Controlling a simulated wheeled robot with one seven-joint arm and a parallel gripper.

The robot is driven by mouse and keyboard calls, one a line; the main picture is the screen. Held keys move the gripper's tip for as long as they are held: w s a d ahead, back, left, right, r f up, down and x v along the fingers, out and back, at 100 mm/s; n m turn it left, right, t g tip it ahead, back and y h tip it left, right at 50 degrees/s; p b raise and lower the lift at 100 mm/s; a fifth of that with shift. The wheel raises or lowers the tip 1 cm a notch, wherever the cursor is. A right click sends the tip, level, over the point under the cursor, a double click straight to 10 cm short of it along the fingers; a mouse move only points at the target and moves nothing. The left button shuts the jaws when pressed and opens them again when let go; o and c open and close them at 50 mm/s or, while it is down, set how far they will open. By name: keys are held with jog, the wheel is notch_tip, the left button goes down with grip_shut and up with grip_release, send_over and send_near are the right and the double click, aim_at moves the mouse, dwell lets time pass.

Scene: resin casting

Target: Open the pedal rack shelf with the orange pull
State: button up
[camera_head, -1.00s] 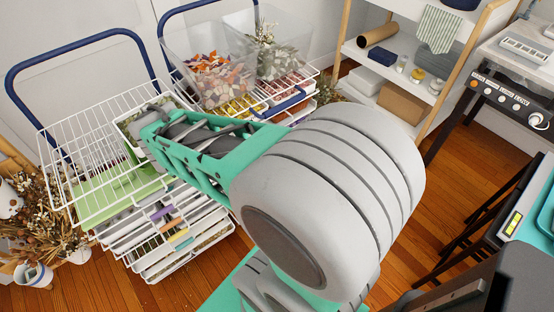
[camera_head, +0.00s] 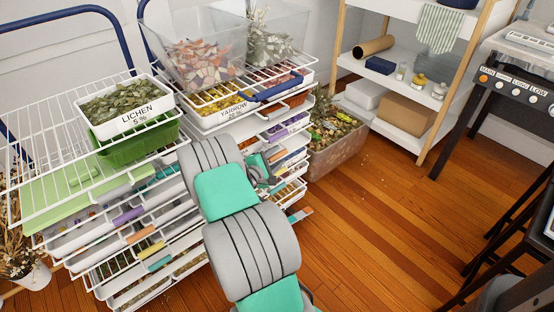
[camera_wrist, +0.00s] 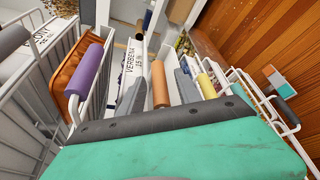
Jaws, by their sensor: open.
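The orange pull (camera_wrist: 159,84) shows in the wrist view on the front of a white wire shelf, between a purple pull (camera_wrist: 84,70) and a yellow pull (camera_wrist: 206,86). A VERBENA label (camera_wrist: 133,62) is beside it. My gripper (camera_wrist: 158,92) is open, with one grey finger on each side of the orange pull. I cannot tell whether the fingers touch it. In the head view my gripper (camera_head: 262,172) is at the front of the right-hand pedal rack (camera_head: 294,138), and my arm hides part of that rack.
The left rack (camera_head: 60,205) has its own coloured pulls and holds a LICHEN tray (camera_head: 127,108). Clear bins (camera_head: 205,60) stand on the right rack. A teal pull (camera_wrist: 281,84) juts out low down. A clear bin (camera_head: 335,140) sits on the floor; the floor (camera_head: 400,215) in front is free.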

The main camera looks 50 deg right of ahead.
jog(key=shift+d, duration=0.25)
jog(key=shift+c, duration=0.5)
grip_shut()
dwell(0.8)
